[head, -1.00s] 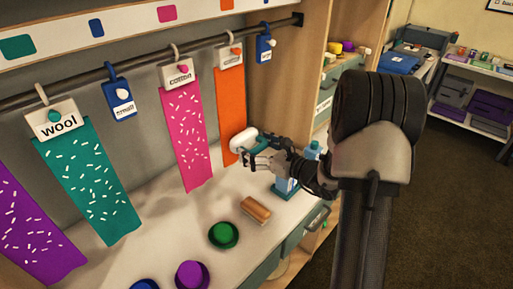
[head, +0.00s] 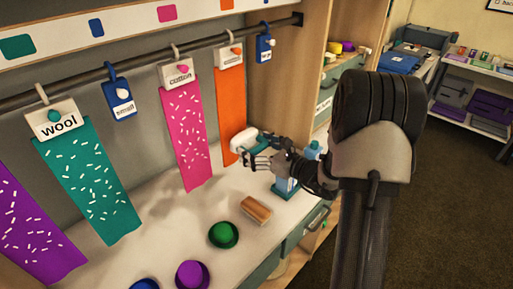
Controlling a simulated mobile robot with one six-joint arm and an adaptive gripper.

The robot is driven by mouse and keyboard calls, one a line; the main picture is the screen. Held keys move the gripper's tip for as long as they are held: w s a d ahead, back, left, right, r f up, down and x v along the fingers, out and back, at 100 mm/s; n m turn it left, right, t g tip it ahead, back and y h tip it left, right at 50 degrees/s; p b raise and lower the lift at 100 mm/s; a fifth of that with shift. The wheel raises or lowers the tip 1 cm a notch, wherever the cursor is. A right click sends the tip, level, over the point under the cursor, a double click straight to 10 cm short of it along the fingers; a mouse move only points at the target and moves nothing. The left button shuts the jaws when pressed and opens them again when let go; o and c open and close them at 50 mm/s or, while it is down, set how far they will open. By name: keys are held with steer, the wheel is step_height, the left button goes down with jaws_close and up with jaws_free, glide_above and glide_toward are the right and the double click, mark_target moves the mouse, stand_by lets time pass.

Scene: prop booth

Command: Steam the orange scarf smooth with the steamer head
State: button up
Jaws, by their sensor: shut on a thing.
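The orange scarf (head: 231,105) hangs from a labelled white clip on the rail, at the right end of the row of scarves. It shows plain orange, with no white marks visible. My gripper (head: 256,153) is shut on the steamer head (head: 240,143), a white and teal piece. The steamer's white end is at the scarf's lower part and overlaps it in the picture. I cannot tell whether they touch. The gripper fingers partly hide the steamer's handle.
Pink (head: 188,130), teal (head: 90,180) and purple (head: 35,230) scarves with white marks hang to the left. A wooden brush (head: 256,209), a green bowl (head: 223,235) and a purple bowl (head: 191,275) are on the counter.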

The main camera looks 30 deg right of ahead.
steer(key=f+v, duration=0.1)
steer(key=v, duration=1.4)
steer(key=shift+f, duration=0.4)
stand_by(0.4)
